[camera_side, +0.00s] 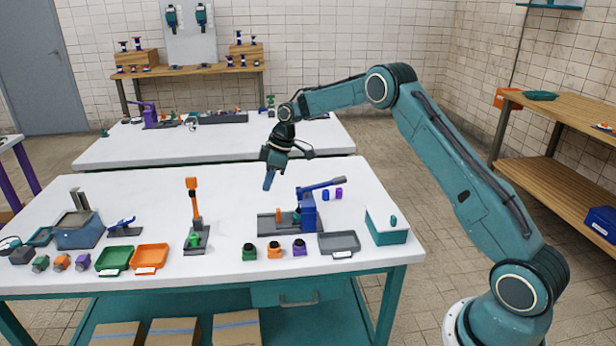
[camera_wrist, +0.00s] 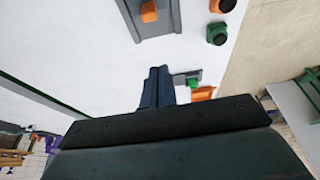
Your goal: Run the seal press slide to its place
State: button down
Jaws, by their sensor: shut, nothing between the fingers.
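The seal press stands on the front table, with a blue body and raised lever (camera_side: 309,208) at the right end of its grey base (camera_side: 268,226). An orange block (camera_side: 279,214) stands on the base, left of the body; it looks like the slide's grip. In the wrist view the orange block (camera_wrist: 149,11) and part of the grey base (camera_wrist: 160,26) show at the top edge. The press body is out of that view. My gripper (camera_side: 268,184) is shut and empty, above the table and up and left of the press. Its shut fingers (camera_wrist: 158,74) point toward the base.
An orange-levered stand (camera_side: 195,222) is left of the press. Several coloured fittings (camera_side: 275,250) and a grey tray (camera_side: 338,243) lie in front. A teal box (camera_side: 386,227) is at right, with purple cylinders (camera_side: 332,194) behind the press. The table's back left is clear.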

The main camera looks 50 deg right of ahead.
aim_at(279, 210)
jog(key=shift+s+d+r, duration=0.15)
jog(key=shift+r, duration=0.3)
jog(key=c, duration=1.3)
grip_release()
jog(key=shift+d, duration=0.15)
jog(key=shift+s+d+r+g+h, duration=0.2)
jog(key=shift+r+g+h, duration=0.25)
jog(key=shift+s+d+r+g+h, duration=0.2)
jog(key=shift+r+g+h, duration=0.2)
jog(key=shift+r, duration=0.1)
jog(key=shift+s+d+r+g+h, duration=0.2)
jog(key=shift+r+g+h, duration=0.25)
jog(key=shift+f, duration=0.2)
notch_tip(279, 210, down, 14)
jog(key=shift+r, duration=0.25)
grip_shut()
